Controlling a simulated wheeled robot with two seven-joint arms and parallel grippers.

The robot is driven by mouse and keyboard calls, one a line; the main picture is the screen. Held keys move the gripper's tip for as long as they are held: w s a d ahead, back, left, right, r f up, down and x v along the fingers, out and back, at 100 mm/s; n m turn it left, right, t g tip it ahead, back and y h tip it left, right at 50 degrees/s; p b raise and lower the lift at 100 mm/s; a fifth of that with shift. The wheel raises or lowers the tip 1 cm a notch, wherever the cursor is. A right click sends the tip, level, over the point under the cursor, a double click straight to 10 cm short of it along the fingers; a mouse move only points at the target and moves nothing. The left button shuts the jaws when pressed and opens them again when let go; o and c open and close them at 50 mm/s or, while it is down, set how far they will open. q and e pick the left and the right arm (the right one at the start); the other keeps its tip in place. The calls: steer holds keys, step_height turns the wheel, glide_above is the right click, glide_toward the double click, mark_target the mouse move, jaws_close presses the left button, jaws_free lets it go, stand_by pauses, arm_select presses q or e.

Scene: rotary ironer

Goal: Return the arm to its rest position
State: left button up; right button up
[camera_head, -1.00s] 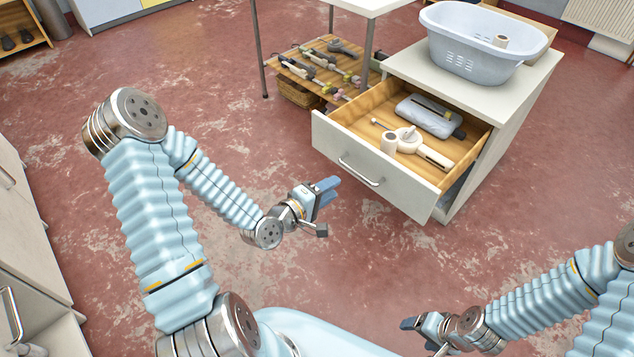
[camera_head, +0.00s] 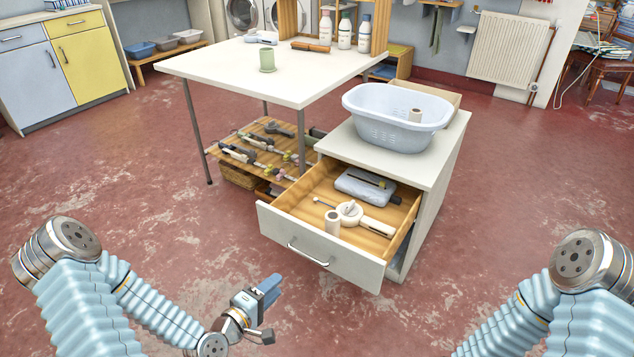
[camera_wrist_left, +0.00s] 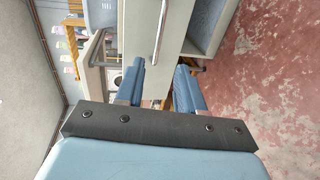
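My left arm comes in from the left in the head view, bent at the elbow. My left gripper (camera_head: 270,289) hangs over the red floor, left of the open drawer's front (camera_head: 318,246) and apart from it. In the left wrist view its two blue fingers (camera_wrist_left: 160,88) stand apart with nothing between them; the drawer's handle (camera_wrist_left: 160,32) shows beyond them. My right arm shows only its elbow and upper links at the lower right of the head view; its gripper is outside the frame.
The drawer of the white cabinet (camera_head: 440,175) stands open with several items inside. A pale blue basin (camera_head: 385,125) holding a cream roll sits on top. A white table (camera_head: 225,72) with a green cup (camera_head: 267,59) stands behind left. Red floor (camera_head: 120,180) is free at left.

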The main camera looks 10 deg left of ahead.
arm_select(q)
steer(key=s+d+f+m+g, duration=0.3)
steer(key=d+f+m+g, duration=0.3)
steer(key=d+f, duration=0.25)
steer(key=s+d+f+m+g, duration=0.1)
steer(key=s+f+m+g, duration=0.1)
steer(key=s+m+g, duration=0.1)
steer(key=s+d+f+m+g+y, duration=0.1)
steer(key=s+d+f+m+g, duration=0.1)
steer(key=s+g, duration=0.3)
steer(key=shift+s+d+f+m, duration=0.25)
steer(key=shift+s+f+m, duration=0.55)
steer(key=shift+s, duration=0.3)
